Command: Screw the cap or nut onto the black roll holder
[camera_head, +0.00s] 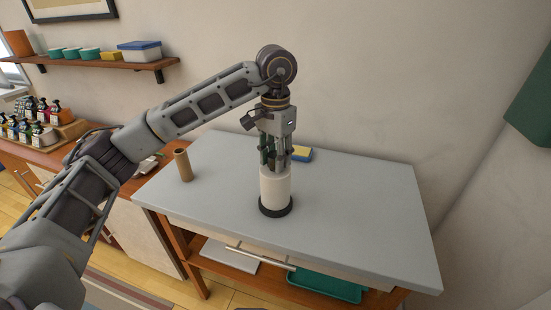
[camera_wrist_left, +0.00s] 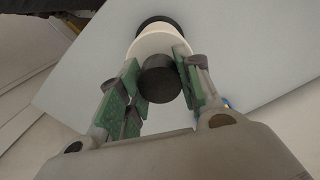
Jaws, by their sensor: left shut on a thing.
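A white paper roll (camera_head: 275,187) stands upright on the black base of the roll holder (camera_head: 275,209) on the grey tabletop. My left gripper (camera_head: 275,161) points straight down over the top of the roll. In the left wrist view, its green-padded fingers are shut on a round black cap (camera_wrist_left: 159,85). The white roll (camera_wrist_left: 157,43) and black base (camera_wrist_left: 157,22) lie behind the cap in that view. The cap lines up roughly with the roll's top; the holder's post is hidden, and I cannot tell whether the cap touches it. My right gripper is not in view.
A brown cardboard tube (camera_head: 182,164) stands at the table's left side. A yellow and blue sponge (camera_head: 302,154) lies behind the roll. The grey tabletop (camera_head: 365,215) is clear to the right. A wooden shelf (camera_head: 107,65) hangs on the wall at upper left.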

